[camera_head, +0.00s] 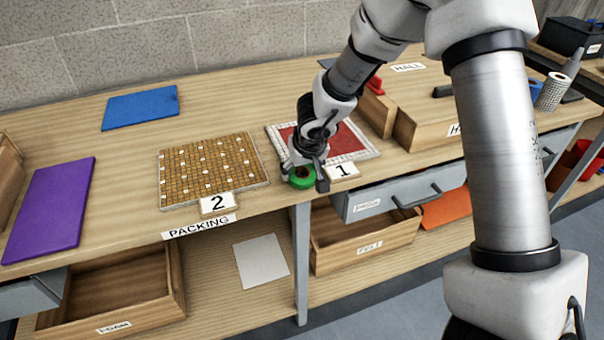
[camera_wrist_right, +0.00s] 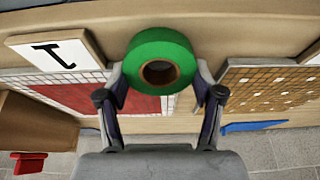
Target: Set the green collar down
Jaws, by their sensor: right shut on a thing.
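The green collar (camera_head: 301,178) is a thick green ring around a brown core with a dark hole. In the head view it is at the bench's front edge, between the two mosaic panels. My right gripper (camera_head: 307,177) is shut on it from both sides. In the right wrist view the collar (camera_wrist_right: 161,73) sits between the fingertips of my right gripper (camera_wrist_right: 160,85). I cannot tell whether the collar touches the bench top. My left gripper is not in view.
Purple (camera_head: 50,209) and blue (camera_head: 141,107) sheets lie further left. Bare bench top separates them.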

